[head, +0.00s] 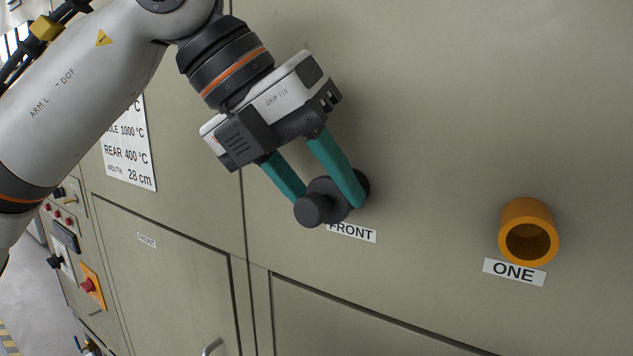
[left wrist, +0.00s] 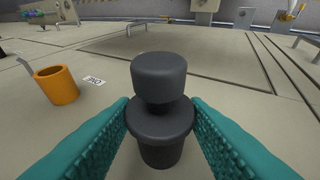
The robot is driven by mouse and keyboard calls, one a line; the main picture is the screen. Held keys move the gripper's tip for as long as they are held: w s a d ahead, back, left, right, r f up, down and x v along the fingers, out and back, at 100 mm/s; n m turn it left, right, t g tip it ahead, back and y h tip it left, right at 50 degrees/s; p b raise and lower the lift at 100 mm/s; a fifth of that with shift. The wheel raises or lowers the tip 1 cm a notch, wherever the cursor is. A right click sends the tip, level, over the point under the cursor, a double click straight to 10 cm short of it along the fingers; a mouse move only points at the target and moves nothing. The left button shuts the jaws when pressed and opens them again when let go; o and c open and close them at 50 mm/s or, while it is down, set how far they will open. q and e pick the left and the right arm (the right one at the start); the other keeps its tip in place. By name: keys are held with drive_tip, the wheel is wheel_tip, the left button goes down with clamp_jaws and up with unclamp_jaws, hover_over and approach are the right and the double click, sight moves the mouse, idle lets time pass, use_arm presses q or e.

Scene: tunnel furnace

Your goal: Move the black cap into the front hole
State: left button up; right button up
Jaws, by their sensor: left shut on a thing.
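The black cap (head: 313,209) has a round knob, a wider flange and a plug body. It is in front of the furnace wall, just above the FRONT label (head: 352,233). My left gripper (head: 326,198) is shut on it, with one teal finger on each side. In the left wrist view the cap (left wrist: 158,80) stands between the two fingers at the flange, knob away from the wall. The front hole is hidden behind the cap and finger. I cannot tell whether the plug is inside it. My right gripper is not in view.
An orange tube (head: 528,230) sticks out of the wall at the right, above the ONE label (head: 514,272). The tube also shows at the left in the left wrist view (left wrist: 56,84). A door handle (head: 213,346) is at the lower left. The wall between cap and tube is clear.

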use_arm(q)
drive_tip(key=o, duration=1.1)
drive_tip(key=shift+r, duration=0.1)
drive_tip(key=p+v, duration=0.3)
drive_tip(key=v, duration=0.3)
drive_tip(key=shift+a+r+p, duration=0.3)
drive_tip(key=shift+a+p, duration=0.05)
drive_tip(key=shift+p, duration=0.05)
